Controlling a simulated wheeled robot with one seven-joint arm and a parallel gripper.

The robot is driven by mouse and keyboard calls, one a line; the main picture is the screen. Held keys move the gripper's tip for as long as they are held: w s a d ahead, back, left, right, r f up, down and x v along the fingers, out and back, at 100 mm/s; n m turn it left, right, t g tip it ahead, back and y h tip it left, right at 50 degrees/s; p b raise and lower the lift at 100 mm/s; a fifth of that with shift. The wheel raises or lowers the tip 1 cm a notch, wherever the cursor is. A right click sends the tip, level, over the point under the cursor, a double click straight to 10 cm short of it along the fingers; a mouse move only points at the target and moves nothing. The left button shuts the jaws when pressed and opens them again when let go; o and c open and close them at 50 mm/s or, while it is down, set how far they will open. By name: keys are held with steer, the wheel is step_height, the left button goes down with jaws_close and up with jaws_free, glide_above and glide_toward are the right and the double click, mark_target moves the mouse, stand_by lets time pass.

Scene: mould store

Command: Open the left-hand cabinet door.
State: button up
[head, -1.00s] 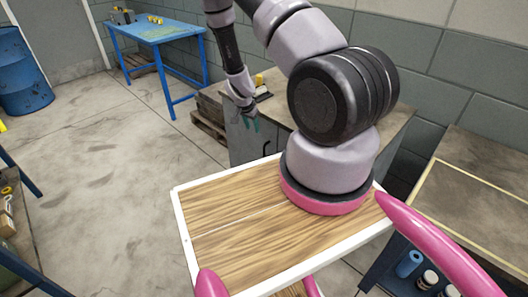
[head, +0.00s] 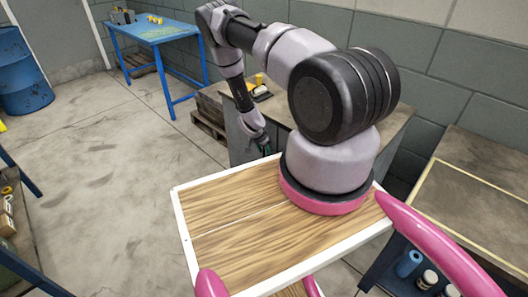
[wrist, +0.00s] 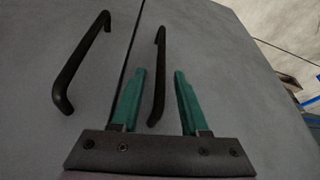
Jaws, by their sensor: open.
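The grey cabinet (head: 243,142) stands under a worktop beyond my wooden deck. In the wrist view its two doors meet at a dark seam, each with a black bar handle. One handle (wrist: 82,62) is on the left door in that picture. The other handle (wrist: 159,70), on the door (wrist: 215,45) at the picture's right, lies between my green fingers. That side faces the open floor, as the cabinet's left side does in the head view. My gripper (wrist: 160,72) is open, with a gap to the handle on both sides. In the head view my gripper (head: 265,148) is small and partly hidden.
A blue bench (head: 155,32) and a blue drum (head: 22,72) stand at the back left. A wooden pallet (head: 208,125) lies beside the cabinet. Small items sit on the worktop (head: 283,112). The floor (head: 110,150) left of the cabinet is clear.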

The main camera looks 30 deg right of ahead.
steer(key=shift+f, duration=0.25)
jaws_close()
stand_by(1.4)
